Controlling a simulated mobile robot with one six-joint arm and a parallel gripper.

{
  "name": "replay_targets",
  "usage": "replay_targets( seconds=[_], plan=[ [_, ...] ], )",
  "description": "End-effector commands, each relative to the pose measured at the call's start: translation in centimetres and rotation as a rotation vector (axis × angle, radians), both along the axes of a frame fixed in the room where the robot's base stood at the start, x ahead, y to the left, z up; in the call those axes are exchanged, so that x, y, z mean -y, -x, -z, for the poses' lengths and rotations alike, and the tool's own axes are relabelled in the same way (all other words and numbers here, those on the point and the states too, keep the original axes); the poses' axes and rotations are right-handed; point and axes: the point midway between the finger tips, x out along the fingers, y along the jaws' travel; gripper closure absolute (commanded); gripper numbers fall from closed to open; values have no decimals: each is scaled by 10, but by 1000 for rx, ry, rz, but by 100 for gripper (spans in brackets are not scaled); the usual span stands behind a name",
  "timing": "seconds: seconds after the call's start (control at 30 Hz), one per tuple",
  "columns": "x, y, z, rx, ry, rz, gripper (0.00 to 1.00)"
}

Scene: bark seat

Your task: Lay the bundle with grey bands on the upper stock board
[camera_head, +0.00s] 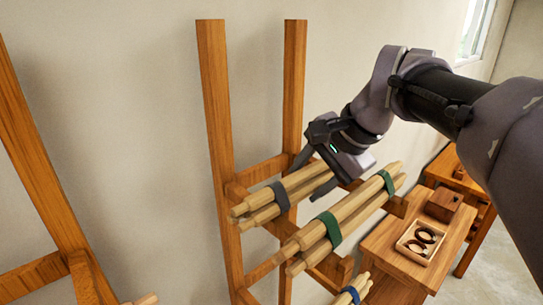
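The bundle with a grey band (280,197) is a few pale wooden poles, close to the uprights of the rack. My gripper (308,180) reaches down over its far part, one finger on each side, and appears shut on it. Any second band is hidden by the gripper. The upper stock board (314,254) is a pair of wooden arms jutting from the rack's uprights. The grey-banded bundle is over these arms; I cannot tell whether it touches them.
A bundle with green bands (330,228) lies across the same arms, farther out. A blue-banded bundle (352,293) is lower down. A wooden bench (388,247) at right bears a tray (420,240) with dark rings and a wooden box (443,204). A wall is behind the rack.

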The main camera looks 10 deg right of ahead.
Motion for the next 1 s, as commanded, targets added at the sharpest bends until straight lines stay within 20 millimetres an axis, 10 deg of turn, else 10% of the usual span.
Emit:
replay_targets(
  seconds=[1.0],
  plan=[
    [0,0,-71,0,0,0,99]
  ],
)
